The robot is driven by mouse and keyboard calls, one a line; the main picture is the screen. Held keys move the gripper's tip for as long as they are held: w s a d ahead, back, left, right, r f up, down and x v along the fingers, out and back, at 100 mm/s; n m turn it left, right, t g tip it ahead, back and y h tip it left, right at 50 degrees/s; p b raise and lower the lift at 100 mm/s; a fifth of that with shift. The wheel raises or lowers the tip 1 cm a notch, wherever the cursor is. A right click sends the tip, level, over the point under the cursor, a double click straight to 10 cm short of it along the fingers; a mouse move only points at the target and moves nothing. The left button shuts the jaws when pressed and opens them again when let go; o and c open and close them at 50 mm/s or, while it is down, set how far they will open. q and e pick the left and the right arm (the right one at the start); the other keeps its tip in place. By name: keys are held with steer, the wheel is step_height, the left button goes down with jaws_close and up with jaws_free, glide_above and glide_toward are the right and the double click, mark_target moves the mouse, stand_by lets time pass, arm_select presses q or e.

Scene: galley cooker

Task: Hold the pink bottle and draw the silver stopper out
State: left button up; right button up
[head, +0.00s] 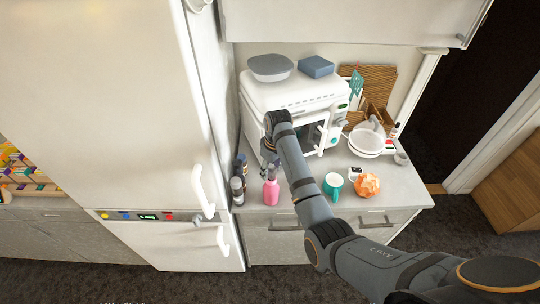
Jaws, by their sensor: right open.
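The pink bottle (271,193) stands upright near the front edge of the counter, in front of the white oven. Its silver stopper (271,172) shows at the top, small and partly hard to make out. My right gripper (268,160) hangs just above and behind the bottle top, at the end of the arm that comes in from the lower right. It is open and holds nothing that I can see. Its fingers are small and dark here, and I cannot tell whether they touch the stopper. My left gripper is not in view.
Dark bottles (238,184) stand left of the pink bottle, beside the tall white fridge (110,120). The white oven (300,92) is behind. A teal mug (332,187) and an orange faceted object (367,185) stand to the right, past my forearm. A white pan (368,143) is further back.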

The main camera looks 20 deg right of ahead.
steer(key=shift+f, duration=0.9)
steer(key=shift+s+r, duration=0.1)
steer(key=shift+c, duration=0.8)
jaws_close()
steer(key=shift+o, duration=0.7)
jaws_free()
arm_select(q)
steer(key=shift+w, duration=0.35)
arm_select(e)
steer(key=r, duration=0.7)
steer(key=shift+s+d+r, duration=0.25)
steer(key=shift+s, duration=0.15)
